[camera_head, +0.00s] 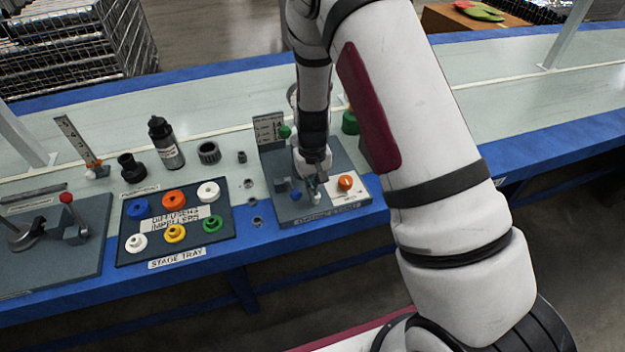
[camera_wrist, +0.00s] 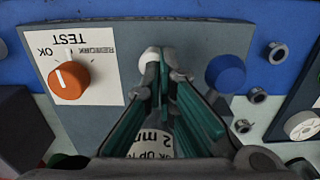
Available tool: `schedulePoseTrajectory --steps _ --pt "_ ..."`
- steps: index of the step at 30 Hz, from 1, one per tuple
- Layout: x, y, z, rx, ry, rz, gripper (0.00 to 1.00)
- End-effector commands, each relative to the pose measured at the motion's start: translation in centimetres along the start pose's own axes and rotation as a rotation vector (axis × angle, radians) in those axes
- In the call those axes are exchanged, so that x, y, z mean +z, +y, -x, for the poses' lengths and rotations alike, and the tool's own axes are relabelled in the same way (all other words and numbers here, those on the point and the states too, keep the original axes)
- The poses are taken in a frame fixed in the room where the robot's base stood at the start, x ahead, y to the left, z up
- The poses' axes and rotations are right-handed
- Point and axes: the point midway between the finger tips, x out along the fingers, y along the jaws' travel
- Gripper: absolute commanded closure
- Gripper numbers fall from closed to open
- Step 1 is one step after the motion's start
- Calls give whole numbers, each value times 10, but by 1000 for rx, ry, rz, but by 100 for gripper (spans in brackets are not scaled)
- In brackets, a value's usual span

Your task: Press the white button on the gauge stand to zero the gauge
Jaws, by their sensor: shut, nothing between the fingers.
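The gauge stand (camera_head: 291,212) is a grey plate near the table's front edge, below my arm; it also shows in the wrist view (camera_wrist: 107,26). The white button (camera_wrist: 149,54) shows as a round white top at my fingertips, partly hidden behind them. My gripper (camera_wrist: 166,60) is shut and empty, pointing down over the stand; in the head view it (camera_head: 315,190) is between a blue knob (camera_head: 295,196) and an orange knob (camera_head: 345,182). The fingertips look at or very close to the button; I cannot tell whether they touch it. The gauge dial is mostly hidden.
The orange knob has an OK, REWORK, TEST label (camera_wrist: 98,52) beside it. A stage tray (camera_head: 187,238) with several coloured rings lies to the left. A black bottle (camera_head: 165,142) and dark fittings (camera_head: 209,153) stand behind it. Small metal nuts (camera_head: 257,222) lie between tray and stand.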

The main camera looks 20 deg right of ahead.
Motion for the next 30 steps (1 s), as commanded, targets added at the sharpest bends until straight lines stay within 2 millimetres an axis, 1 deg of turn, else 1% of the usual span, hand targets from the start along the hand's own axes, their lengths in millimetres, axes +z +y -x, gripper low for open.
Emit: schedulePoseTrajectory --steps 3,12,14,18,21,30 --pt "0 0 -3 0 -1 0 100" --pt "0 0 -4 0 -1 0 100" --pt "0 0 -7 0 -2 0 100" --pt "0 0 -23 0 -3 -1 100" --pt "0 0 -29 0 -3 -1 100" --pt "3 0 -31 1 -7 0 100"
